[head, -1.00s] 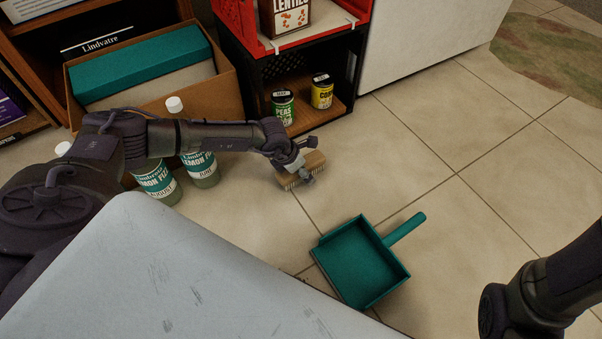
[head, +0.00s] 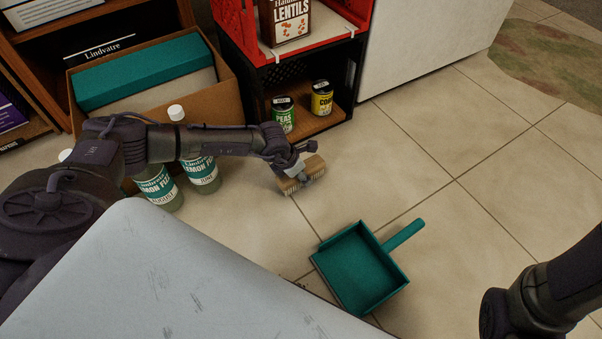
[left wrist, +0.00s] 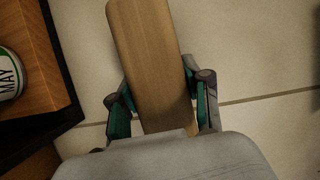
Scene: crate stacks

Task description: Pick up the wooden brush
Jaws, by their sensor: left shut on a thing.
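The wooden brush (head: 312,169) is a light brown block with pale bristles along its lower edge. It is at or just above the tiled floor; I cannot tell whether the bristles touch it. My left gripper (head: 300,176) is shut on it from the left. In the left wrist view the brush's flat wooden back (left wrist: 150,60) lies between the two fingers (left wrist: 158,100), and its near end is hidden by the gripper body. My right arm shows at the lower right of the head view, but its gripper is out of frame.
A teal dustpan (head: 360,268) lies on the floor right of the brush. A black crate (head: 305,72) holding two cans stands behind it. Lemon bottles (head: 203,175) and a cardboard box (head: 228,85) are at the left. Open tiles lie to the right.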

